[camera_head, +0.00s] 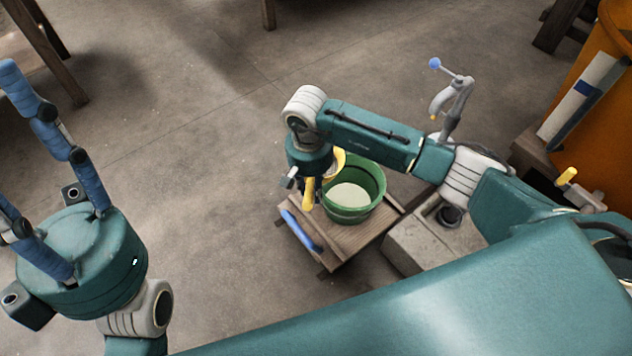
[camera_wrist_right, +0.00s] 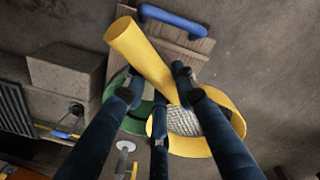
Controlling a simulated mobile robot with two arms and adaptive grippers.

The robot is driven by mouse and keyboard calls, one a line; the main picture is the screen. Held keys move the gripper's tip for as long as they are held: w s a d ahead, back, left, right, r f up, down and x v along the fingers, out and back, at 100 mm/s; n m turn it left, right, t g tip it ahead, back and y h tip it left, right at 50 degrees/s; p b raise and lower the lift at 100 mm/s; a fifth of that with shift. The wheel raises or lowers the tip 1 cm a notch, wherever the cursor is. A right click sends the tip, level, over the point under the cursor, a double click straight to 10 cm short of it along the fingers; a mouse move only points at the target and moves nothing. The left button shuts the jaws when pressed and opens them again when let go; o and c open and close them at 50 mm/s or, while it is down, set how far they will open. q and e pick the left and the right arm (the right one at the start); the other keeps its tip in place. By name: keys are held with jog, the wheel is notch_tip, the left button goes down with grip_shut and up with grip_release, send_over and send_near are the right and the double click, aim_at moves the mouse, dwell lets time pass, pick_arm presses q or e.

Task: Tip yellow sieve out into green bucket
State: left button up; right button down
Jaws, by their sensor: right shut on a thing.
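The yellow sieve (camera_wrist_right: 208,148) is in my right gripper (camera_wrist_right: 160,90), whose dark fingers are closed around its handle (camera_wrist_right: 140,52). In the head view the handle (camera_head: 308,193) hangs below the gripper (camera_head: 308,185), and part of the rim (camera_head: 340,158) shows behind it. Grey mesh shows inside the rim in the wrist view; I cannot tell whether anything lies on it. The green bucket (camera_head: 372,188) stands upright with a pale surface inside. The sieve is at its left rim in the head view; contact is unclear. My left gripper (camera_head: 15,150) is open and empty.
The bucket stands on a small wooden stool (camera_head: 345,245) with a blue bar (camera_head: 301,230) along its left edge. A grey block (camera_head: 420,240) is right of it. An orange container (camera_head: 590,110) stands at far right.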

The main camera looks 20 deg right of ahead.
jog(key=shift+w+a+f+g+h+b, duration=0.15)
jog(key=shift+a+f+g+h+b, duration=0.15)
jog(key=shift+f+h+b, duration=0.4)
notch_tip(320, 180, up, 6)
jog(key=p, duration=0.4)
jog(key=shift+d+f, duration=0.15)
jog(key=shift+f, duration=0.05)
